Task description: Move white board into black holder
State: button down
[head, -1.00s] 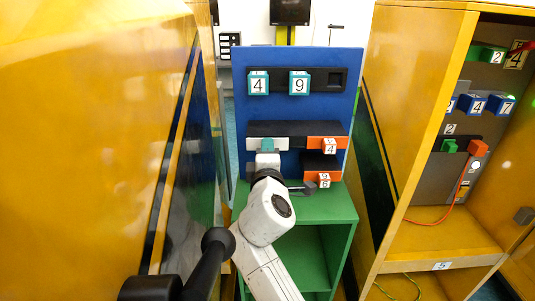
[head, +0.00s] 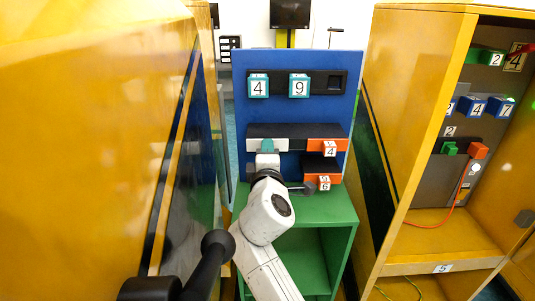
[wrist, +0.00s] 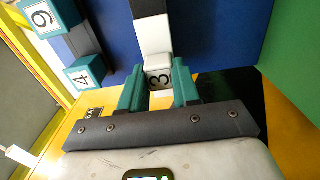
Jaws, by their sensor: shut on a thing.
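The white board (head: 282,144) lies along the front of the long black holder (head: 297,130) on the blue panel, at its left part. My fingers and wrist hide part of the board in the head view. I cannot tell how deep the board sits in the holder.
An orange block marked 4 (head: 328,147) is at the holder's right end. A lower orange block (head: 323,182) sits below it, beside a dark knob. Teal blocks 4 (head: 258,86) and 9 (head: 299,86) are above. Yellow cabinets stand close on both sides; a green shelf (head: 330,208) is below.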

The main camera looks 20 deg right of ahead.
jog(key=shift+w+r, duration=0.1)
jog(key=c, duration=1)
grip_release()
jog(key=shift+c, duration=0.2)
jog(key=o, duration=0.3)
jog(key=shift+d, duration=0.1)
